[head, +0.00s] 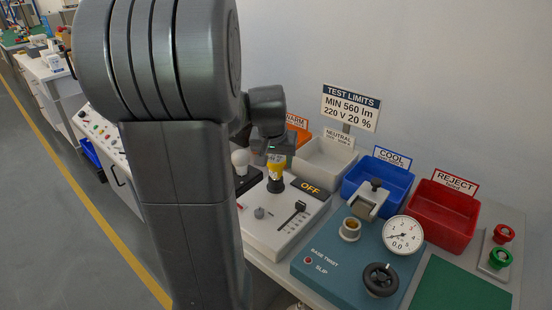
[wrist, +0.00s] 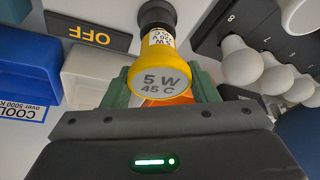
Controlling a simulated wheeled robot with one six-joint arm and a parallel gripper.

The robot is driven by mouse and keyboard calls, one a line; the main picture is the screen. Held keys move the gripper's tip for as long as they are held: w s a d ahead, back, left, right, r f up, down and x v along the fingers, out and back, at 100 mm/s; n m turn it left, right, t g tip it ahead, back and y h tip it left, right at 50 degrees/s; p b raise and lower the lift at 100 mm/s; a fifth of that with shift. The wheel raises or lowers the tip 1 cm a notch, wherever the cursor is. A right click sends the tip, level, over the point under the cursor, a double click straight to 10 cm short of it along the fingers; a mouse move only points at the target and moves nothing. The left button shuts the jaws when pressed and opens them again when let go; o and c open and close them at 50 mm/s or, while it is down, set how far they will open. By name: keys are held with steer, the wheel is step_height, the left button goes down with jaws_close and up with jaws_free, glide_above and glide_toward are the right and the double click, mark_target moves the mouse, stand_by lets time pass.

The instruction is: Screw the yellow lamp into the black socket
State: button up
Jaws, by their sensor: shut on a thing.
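The yellow lamp (wrist: 158,82), marked "5 W 45 C", is between the green fingers of my gripper (wrist: 160,92), which is shut on it. In the wrist view its labelled neck points away from me and meets the black socket (wrist: 156,16). In the head view my gripper (head: 277,156) is above the lamp (head: 276,170), which stands upright over the black socket (head: 275,186) on the white test panel. The lamp looks in line with the socket. I cannot tell how deep its base sits, as the join is small and partly hidden.
An "OFF" display (head: 310,188) and a slider lever (head: 295,215) are close by the socket. White bulbs in a dark rack (wrist: 270,70) stand beside it. The neutral bin (head: 325,160), cool bin (head: 378,185), reject bin (head: 443,212) and blue twist tester (head: 350,262) are to the right.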

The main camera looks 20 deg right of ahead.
steer(key=m+b, duration=0.1)
steer(key=m, duration=0.1)
steer(key=m+g+h+b, duration=0.1)
steer(key=m, duration=0.2)
steer(key=shift+f+g+b, duration=0.15)
steer(key=shift+g+b, duration=0.15)
steer(key=shift+b, duration=0.05)
steer(key=m+g, duration=0.1)
steer(key=m, duration=0.2)
steer(key=m+g+h+b, duration=0.1)
steer(key=m, duration=0.2)
steer(key=shift+s, duration=0.15)
steer(key=m+g+p, duration=0.1)
steer(key=m+g, duration=0.1)
steer(key=m, duration=0.3)
steer(key=shift+s+m, duration=0.1)
steer(key=shift+m, duration=0.3)
steer(key=m, duration=0.2)
steer(key=m+g+y+p, duration=0.1)
steer(key=shift+r+m+g, duration=0.2)
steer(key=shift+m+g, duration=0.1)
steer(key=shift+m, duration=0.1)
steer(key=shift+s+f+m+g+y+p, duration=0.15)
steer(key=shift+m+g+y+p, duration=0.25)
steer(key=shift+m, duration=0.7)
steer(key=o, duration=0.9)
steer(key=shift+c, duration=0.2)
